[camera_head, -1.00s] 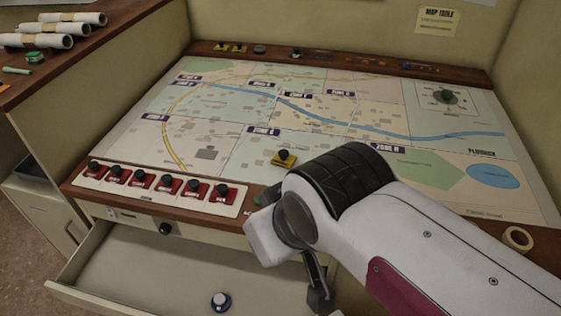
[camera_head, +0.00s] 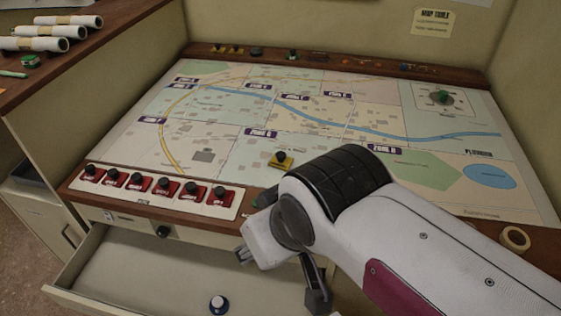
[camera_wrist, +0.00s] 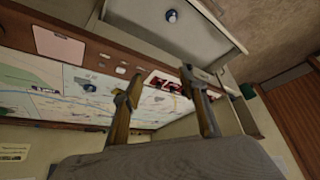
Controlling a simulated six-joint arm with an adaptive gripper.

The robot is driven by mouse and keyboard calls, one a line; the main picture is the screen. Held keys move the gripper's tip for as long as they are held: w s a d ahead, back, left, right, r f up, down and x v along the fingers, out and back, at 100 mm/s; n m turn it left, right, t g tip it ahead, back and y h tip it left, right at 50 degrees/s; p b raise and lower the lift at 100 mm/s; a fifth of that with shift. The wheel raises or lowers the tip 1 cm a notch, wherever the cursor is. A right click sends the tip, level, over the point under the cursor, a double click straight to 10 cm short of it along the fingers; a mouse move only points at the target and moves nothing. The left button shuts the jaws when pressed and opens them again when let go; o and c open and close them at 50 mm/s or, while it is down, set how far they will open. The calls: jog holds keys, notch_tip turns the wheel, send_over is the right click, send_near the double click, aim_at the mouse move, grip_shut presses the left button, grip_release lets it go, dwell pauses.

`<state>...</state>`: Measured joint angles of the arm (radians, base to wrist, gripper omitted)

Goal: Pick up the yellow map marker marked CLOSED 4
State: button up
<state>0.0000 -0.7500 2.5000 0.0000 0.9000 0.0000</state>
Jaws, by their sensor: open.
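A yellow map marker (camera_head: 281,160) with a black knob stands on the map, just left of my arm; its lettering is too small to read. Two more yellow markers with black knobs (camera_head: 227,49) stand on the far wooden ledge at the back left; their lettering cannot be read either. In the head view my gripper (camera_head: 282,274) is over the table's front edge and the open drawer, in front of the marker on the map. In the wrist view its two fingers (camera_wrist: 162,88) are apart with nothing between them.
Several red markers with black knobs sit on a white strip (camera_head: 152,191) at the front left. A tape roll (camera_head: 515,238) lies at the right edge. The left part of the map (camera_head: 150,105) is clear of tall objects.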

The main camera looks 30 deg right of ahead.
dwell(0.3)
jog(key=w+d+f+t+h, duration=0.3)
jog(key=w+d+t+h, duration=0.1)
jog(key=w+d, duration=1.75)
jog(key=w+d+f+t+y, duration=0.1)
jog(key=w+d+f, duration=0.2)
jog(key=w+f, duration=0.3)
jog(key=n+t+y, duration=0.1)
jog(key=t+y, duration=0.1)
jog(key=y, duration=0.1)
send_near(283, 158)
jog(key=shift+w+d, duration=0.2)
jog(key=shift+w, duration=0.4)
jog(key=shift+w+d, duration=0.15)
jog(key=shift+w, duration=0.4)
jog(key=shift+s+f+t+y, duration=0.35)
jog(key=shift+f+t+y, duration=0.05)
jog(key=shift+f+y, duration=0.35)
jog(key=shift+x, duration=1.35)
